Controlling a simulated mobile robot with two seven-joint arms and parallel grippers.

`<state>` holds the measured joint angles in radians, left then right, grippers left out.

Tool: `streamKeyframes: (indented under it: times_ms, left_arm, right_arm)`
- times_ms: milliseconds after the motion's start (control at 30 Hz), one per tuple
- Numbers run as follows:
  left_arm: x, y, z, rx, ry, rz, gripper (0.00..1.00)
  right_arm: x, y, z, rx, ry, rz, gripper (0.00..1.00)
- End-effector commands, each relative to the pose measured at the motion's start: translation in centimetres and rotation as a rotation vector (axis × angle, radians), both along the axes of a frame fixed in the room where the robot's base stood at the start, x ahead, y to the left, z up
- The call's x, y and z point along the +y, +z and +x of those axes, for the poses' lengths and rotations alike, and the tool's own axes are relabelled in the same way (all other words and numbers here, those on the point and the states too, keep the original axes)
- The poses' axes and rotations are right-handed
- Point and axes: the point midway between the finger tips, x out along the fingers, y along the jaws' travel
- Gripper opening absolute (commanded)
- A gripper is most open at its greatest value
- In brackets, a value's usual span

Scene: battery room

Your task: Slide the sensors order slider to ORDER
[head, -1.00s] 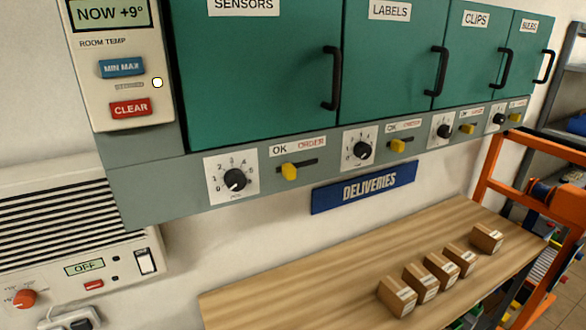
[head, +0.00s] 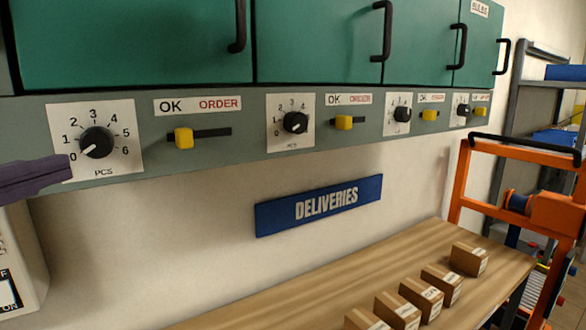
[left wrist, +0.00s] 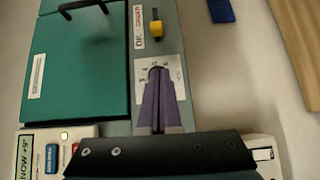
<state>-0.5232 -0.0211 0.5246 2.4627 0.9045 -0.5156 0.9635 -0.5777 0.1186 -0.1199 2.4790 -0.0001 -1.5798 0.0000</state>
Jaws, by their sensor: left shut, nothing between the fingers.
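The sensors order slider is the leftmost one in the head view; its yellow knob (head: 184,138) sits at the left, OK end of a short black slot, under a label reading OK and ORDER (head: 198,105). The slot runs free to the right of the knob. The yellow knob also shows near the top of the left wrist view (left wrist: 156,29). My left gripper (head: 66,172) is at the left edge of the head view, its purple fingers shut and empty, left of the knob and apart from it. In the left wrist view the fingers (left wrist: 158,74) overlap the dial plate. My right gripper is out of view.
A black dial (head: 96,142) stands between my left gripper and the knob. Similar dials and sliders continue right along the grey strip. Teal doors with black handles (head: 381,31) are above. A blue DELIVERIES sign (head: 319,205) and a wooden table (head: 300,299) with boxes are below.

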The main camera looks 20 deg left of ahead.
Motion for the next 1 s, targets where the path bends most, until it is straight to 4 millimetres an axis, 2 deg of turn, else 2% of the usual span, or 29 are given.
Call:
streamKeyframes:
  times_ms: [367,533,667,1000]
  left_arm:
    - [0.4,0.3,-0.1,-0.02,0.013,-0.023,0.0]
    - [0.5,0.5,0.9,-0.021,0.013,-0.023,0.0]
    - [0.6,0.7,3.0,-0.022,0.011,-0.023,0.0]
    - [1.2,0.6,10.2,-0.019,0.012,-0.021,0.0]
  right_arm:
    - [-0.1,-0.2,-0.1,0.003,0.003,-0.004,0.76]
    - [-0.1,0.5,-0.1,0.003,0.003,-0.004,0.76]
    - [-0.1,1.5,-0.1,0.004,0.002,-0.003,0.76]
    - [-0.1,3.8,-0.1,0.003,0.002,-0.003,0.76]
